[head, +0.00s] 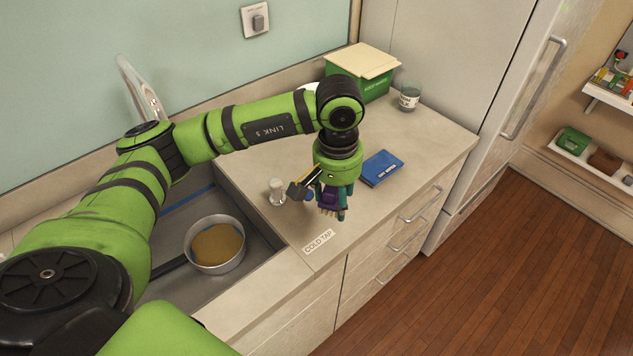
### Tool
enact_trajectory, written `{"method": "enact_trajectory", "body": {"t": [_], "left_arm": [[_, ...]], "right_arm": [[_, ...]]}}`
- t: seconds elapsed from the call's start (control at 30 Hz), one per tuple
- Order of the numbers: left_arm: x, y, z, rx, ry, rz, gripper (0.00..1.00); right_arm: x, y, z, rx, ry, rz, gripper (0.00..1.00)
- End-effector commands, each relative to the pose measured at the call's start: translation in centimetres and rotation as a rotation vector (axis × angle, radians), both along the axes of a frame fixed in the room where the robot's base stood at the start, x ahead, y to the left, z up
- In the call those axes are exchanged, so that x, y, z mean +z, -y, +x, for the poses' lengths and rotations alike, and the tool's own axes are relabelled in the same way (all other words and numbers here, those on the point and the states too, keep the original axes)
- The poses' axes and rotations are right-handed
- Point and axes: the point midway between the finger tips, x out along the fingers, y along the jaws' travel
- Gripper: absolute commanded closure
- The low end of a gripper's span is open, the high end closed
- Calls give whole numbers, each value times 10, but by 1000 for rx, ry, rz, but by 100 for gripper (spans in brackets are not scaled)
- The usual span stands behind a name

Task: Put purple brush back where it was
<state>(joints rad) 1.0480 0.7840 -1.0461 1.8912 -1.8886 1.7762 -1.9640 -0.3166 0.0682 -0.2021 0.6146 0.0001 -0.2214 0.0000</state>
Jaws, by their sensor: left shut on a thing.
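My left gripper (328,194) points down over the front part of the counter. It is shut on the purple brush (329,197), whose pale bristles (328,211) face down. The gripper's fingers hide much of the brush. I cannot tell whether the bristles touch the counter. My right gripper is not in view.
The sink (180,287) holds a pan (217,268) with brown contents.

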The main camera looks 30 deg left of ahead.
Motion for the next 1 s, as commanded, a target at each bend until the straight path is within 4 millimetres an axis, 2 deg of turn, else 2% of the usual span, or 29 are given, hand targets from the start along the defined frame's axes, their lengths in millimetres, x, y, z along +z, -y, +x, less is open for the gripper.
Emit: {"method": "enact_trajectory", "body": {"t": [0.1, 0.3, 0.43, 0.53, 0.83, 1.0], "left_arm": [[-25, -14, 24, 120, -13, -2, 90], [-53, -34, 40, 232, -28, 15, 90], [-56, -37, 42, 247, -28, 19, 90], [-56, -37, 42, 246, -28, 19, 90], [-57, -37, 41, 242, -27, 19, 90], [-67, -36, 41, 241, -28, 19, 90]], "right_arm": [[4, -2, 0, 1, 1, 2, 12], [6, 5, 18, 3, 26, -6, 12], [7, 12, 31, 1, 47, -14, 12], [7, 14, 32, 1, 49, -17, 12], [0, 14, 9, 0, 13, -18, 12], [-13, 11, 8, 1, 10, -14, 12]]}}
